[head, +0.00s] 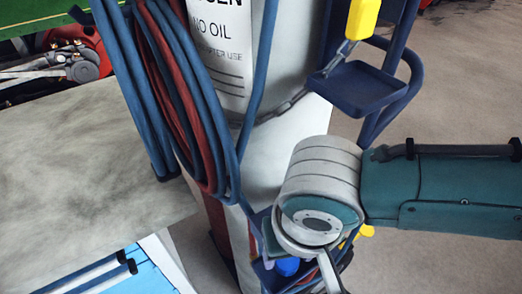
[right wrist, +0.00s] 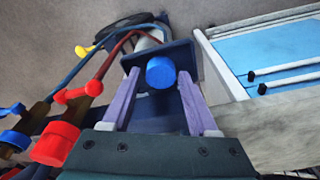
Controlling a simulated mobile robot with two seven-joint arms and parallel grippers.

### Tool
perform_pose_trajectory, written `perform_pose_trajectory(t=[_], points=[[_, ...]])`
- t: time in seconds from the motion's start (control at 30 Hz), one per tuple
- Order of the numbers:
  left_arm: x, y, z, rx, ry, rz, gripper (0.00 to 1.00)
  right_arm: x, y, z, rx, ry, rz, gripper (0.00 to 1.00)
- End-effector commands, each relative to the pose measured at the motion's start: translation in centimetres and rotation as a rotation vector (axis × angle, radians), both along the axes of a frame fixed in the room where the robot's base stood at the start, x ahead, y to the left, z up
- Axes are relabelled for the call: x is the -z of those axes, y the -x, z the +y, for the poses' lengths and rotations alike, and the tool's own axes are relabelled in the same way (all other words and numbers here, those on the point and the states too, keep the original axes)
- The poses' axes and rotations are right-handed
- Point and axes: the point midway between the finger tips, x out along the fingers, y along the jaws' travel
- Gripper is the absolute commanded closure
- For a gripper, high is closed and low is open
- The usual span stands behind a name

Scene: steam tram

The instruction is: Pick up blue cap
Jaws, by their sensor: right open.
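The blue cap (right wrist: 160,72) is a short round blue cylinder in the right wrist view, in a dark blue tray (right wrist: 182,54). In the head view a blue round piece (head: 287,266), likely the same cap, shows low under my right wrist, partly covered. My right gripper (right wrist: 158,74) is open, its two purple-grey fingers apart on either side of the cap in the picture. I cannot tell whether they are level with it; no contact shows. In the head view my right arm comes in from the right and its wrist hides most of the gripper. My left gripper is not in view.
Coiled blue and red hoses (head: 185,100) hang on a pale cylinder (head: 290,75). An empty dark blue tray (head: 358,86) sits higher, with a chain beside it. Red knobs (right wrist: 55,143) are left of the gripper in the wrist view. A light blue panel (right wrist: 270,58) lies right.

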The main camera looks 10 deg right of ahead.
Motion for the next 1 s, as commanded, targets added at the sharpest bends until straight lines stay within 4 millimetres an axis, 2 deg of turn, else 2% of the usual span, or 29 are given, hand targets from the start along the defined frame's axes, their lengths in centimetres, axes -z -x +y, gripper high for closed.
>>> perform_pose_trajectory(t=[0.07, 0.27, 0.8, 1.0], points=[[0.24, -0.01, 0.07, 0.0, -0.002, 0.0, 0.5, 0.53, -0.09, 0.02, 0.0, -0.001, -0.001, 0.4], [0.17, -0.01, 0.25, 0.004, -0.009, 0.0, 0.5, 0.52, -0.1, 0.01, 0.0, -0.001, -0.001, 0.4], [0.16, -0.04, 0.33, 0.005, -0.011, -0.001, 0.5, 0.5, -0.09, -0.01, 0.0, 0.0, -0.001, 0.99], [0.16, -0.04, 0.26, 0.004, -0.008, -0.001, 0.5, 0.5, -0.1, -0.01, 0.0, 0.0, -0.001, 1.0]])
